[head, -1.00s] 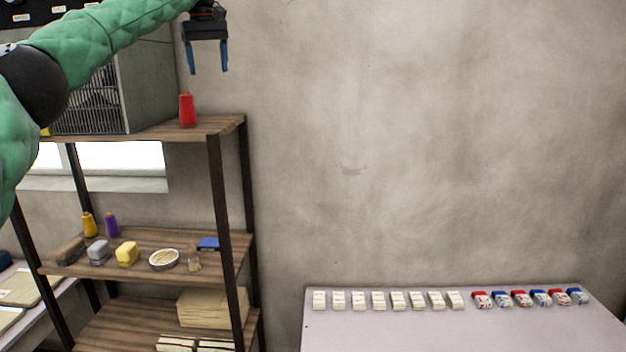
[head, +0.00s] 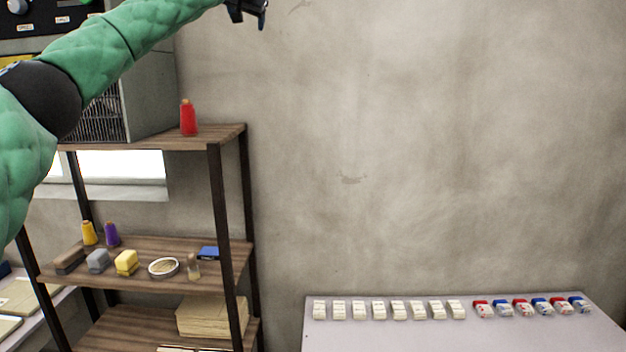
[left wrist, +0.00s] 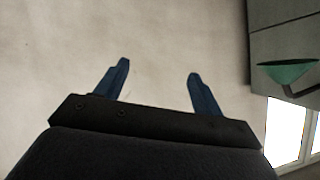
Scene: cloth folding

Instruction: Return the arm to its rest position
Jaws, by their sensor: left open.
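My left arm, green and padded, reaches up from the left in the head view. My left gripper (head: 247,14) is at the top edge, partly cut off, in front of the bare wall and up and to the right of the shelf. In the left wrist view, the left gripper (left wrist: 158,88) has its two blue fingers spread apart with nothing between them. My right gripper is in neither view.
A wooden shelf (head: 180,137) at the left holds a red thread cone (head: 188,118) and a grey cabinet (head: 150,85). Lower shelves hold small items. A pale table (head: 450,338) at the lower right carries rows of small packets. The wall (head: 420,150) between is bare.

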